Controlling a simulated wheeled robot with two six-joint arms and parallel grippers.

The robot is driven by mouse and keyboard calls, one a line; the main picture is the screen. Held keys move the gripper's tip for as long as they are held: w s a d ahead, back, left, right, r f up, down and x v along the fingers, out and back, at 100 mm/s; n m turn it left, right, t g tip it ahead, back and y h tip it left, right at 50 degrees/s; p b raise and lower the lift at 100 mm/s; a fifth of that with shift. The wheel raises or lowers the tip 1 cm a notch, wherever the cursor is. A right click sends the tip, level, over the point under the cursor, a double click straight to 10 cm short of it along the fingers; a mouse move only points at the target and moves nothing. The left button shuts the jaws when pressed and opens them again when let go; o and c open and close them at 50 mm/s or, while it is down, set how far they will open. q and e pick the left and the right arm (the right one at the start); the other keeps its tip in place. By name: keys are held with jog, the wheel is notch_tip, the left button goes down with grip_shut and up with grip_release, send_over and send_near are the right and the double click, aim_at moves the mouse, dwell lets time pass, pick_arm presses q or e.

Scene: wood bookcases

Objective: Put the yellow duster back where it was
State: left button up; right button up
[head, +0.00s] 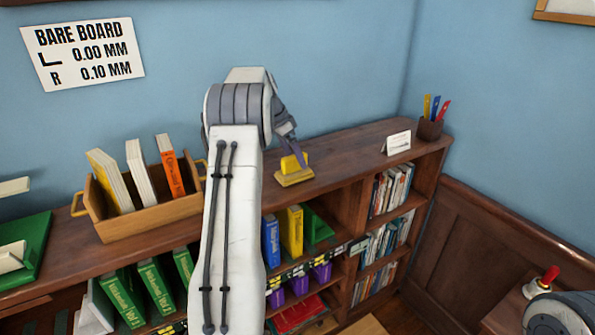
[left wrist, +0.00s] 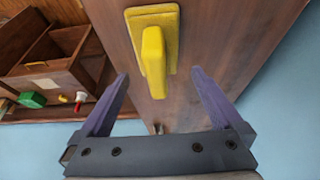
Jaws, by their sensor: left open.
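The yellow duster (head: 295,178) rests on the top of the wood bookcase (head: 340,150), right of the book box. It has a flat pad and a raised handle; the duster also shows in the left wrist view (left wrist: 152,50). My left gripper (head: 294,152) is just over the duster, partly hidden behind its own wrist in the head view. In the left wrist view my left gripper (left wrist: 159,76) is open, with the near end of the handle between its fingertips. I see a gap on both sides of the handle. My right gripper is not in view.
A wooden box of books (head: 150,222) stands left on the bookcase top. A small white card (head: 398,143) and a pen cup (head: 430,129) stand to the right. Bare wood lies between duster and card. A wall sign (head: 83,54) reads "BARE BOARD", L 0.00 MM, R 0.10 MM.

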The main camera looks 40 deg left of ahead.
pick_arm(q)
jog(key=v, duration=0.5)
jog(key=shift+r, duration=0.35)
jog(key=d+g, duration=0.2)
jog(key=d, duration=2.2)
jog(key=s+d+f+m, duration=0.1)
jog(key=s+d+f, duration=0.1)
jog(key=s+d, duration=0.85)
jog(key=s+d+f, duration=0.2)
jog(key=s+d, duration=0.1)
jog(key=s, duration=0.5)
jog(key=s+d+f+m+g, duration=0.1)
jog(key=s+d+f, duration=0.2)
jog(key=s, duration=0.4)
jog(key=s+d+f+g, duration=0.1)
jog(key=s+d, duration=0.3)
jog(key=s, duration=0.4)
jog(key=shift+s+f+m+y, duration=0.3)
jog(key=shift+s+f+y, duration=0.1)
jog(key=shift+f, duration=0.35)
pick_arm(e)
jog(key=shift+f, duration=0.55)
pick_arm(q)
jog(key=shift+f, duration=0.1)
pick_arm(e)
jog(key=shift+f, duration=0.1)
